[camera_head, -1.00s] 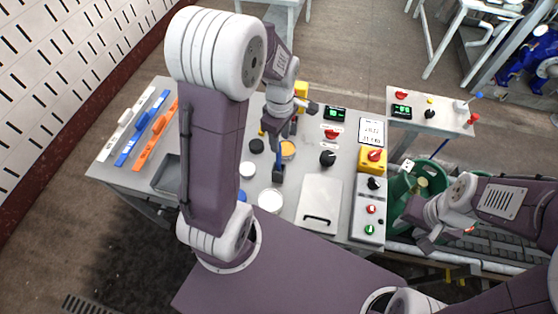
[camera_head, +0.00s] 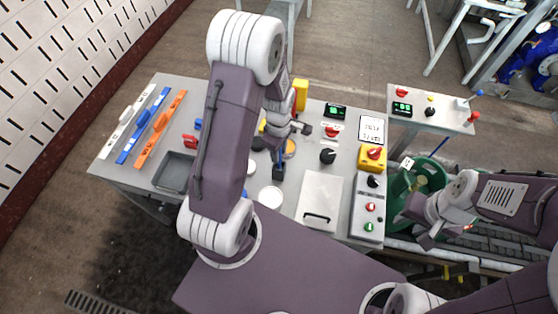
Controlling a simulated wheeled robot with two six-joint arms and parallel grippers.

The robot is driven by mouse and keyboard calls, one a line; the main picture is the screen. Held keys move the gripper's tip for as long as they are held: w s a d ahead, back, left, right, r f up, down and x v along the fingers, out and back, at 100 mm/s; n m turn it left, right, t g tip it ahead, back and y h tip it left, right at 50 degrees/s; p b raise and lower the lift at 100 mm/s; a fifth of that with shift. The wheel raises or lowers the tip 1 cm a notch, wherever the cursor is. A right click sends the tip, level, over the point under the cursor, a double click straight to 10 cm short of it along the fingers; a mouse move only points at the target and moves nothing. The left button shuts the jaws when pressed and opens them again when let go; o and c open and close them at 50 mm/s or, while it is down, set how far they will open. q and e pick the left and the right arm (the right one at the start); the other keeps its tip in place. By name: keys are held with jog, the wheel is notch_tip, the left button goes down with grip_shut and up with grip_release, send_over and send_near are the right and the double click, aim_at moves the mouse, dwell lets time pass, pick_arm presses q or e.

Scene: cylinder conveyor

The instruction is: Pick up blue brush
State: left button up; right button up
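The blue brush (camera_head: 141,127) lies at the left end of the grey table, between a white brush (camera_head: 122,129) and an orange brush (camera_head: 160,129). It is fully in view, with a raised blue grip on its middle. My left gripper (camera_head: 278,170) hangs over the middle of the table, well to the right of the brushes and apart from them. My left forearm partly covers it, and its finger opening is not clear. My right gripper (camera_head: 428,222) is at the right, beyond the table's edge and far from the brush. Its finger opening is not clear either.
A dark grey tray (camera_head: 174,172) and a red-handled item (camera_head: 190,141) lie right of the brushes. White round lids (camera_head: 271,197), a silver hinged plate (camera_head: 321,200) and a button box (camera_head: 369,210) fill the table's middle and right. A green bin (camera_head: 430,174) stands beyond.

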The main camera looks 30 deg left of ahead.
pick_arm(q)
grip_shut()
